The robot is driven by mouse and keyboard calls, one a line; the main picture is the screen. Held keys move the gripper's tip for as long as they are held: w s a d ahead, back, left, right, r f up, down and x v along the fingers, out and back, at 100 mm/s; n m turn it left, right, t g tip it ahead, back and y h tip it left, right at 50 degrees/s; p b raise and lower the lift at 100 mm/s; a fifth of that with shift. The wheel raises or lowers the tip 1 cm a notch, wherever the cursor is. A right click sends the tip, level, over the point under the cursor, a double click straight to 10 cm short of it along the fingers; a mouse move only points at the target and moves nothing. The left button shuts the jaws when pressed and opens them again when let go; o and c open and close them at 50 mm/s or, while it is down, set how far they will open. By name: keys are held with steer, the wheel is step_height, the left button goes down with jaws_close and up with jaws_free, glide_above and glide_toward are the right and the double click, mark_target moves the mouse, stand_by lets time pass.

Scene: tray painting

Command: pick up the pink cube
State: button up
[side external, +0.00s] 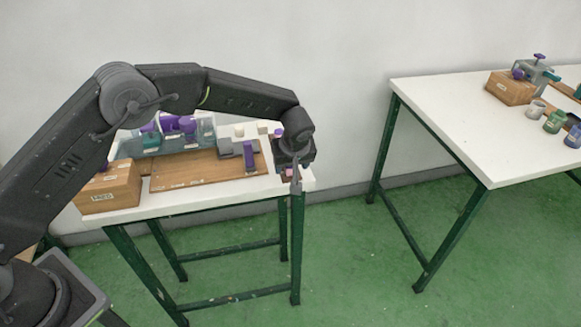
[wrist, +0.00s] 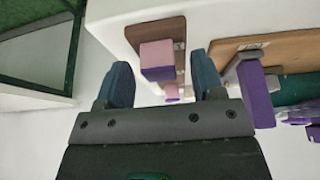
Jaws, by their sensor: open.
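In the wrist view a pink cube (wrist: 157,53) with a purple lower face lies on a narrow brown board (wrist: 170,27). A second, smaller pink piece (wrist: 171,90) shows below it in the picture; which one is the task's cube I cannot tell for sure. My gripper (wrist: 162,80) is open, with one dark finger on each side of the line to the pink pieces and nothing held. In the side view my gripper (side external: 295,180) points down at the right end of the white table, beside a small pink patch (side external: 287,170) that it partly hides.
A purple upright block (side external: 249,156) stands on the wooden board (side external: 200,172) left of my gripper. A cardboard box (side external: 110,189) sits at the table's left end. Grey and purple items line the back. A second white table (side external: 450,105) stands apart at right.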

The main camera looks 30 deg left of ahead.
steer(key=c, duration=1)
